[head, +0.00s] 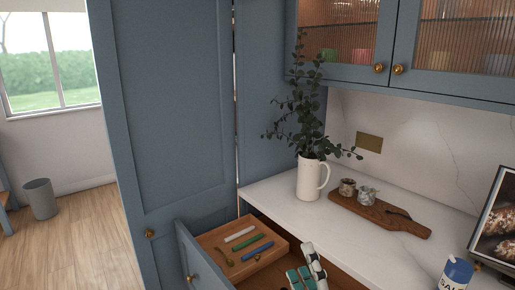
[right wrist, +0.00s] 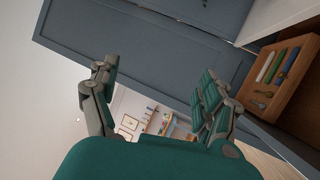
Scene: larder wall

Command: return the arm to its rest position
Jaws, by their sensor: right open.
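My right gripper (head: 306,274) shows at the bottom of the head view, cut off by the frame edge, just right of an open wooden drawer (head: 279,236). In the right wrist view the gripper (right wrist: 156,82) has its green and grey fingers wide apart with nothing between them. The drawer (right wrist: 300,112) also shows at the right of that view, apart from the fingers. My left gripper is in neither view.
The drawer holds a white, a green (head: 248,242) and a blue stick-like item and small brass-coloured pieces. The counter above bears a white jug (head: 308,182), a wooden board (head: 395,217) and a salt container (head: 456,272).

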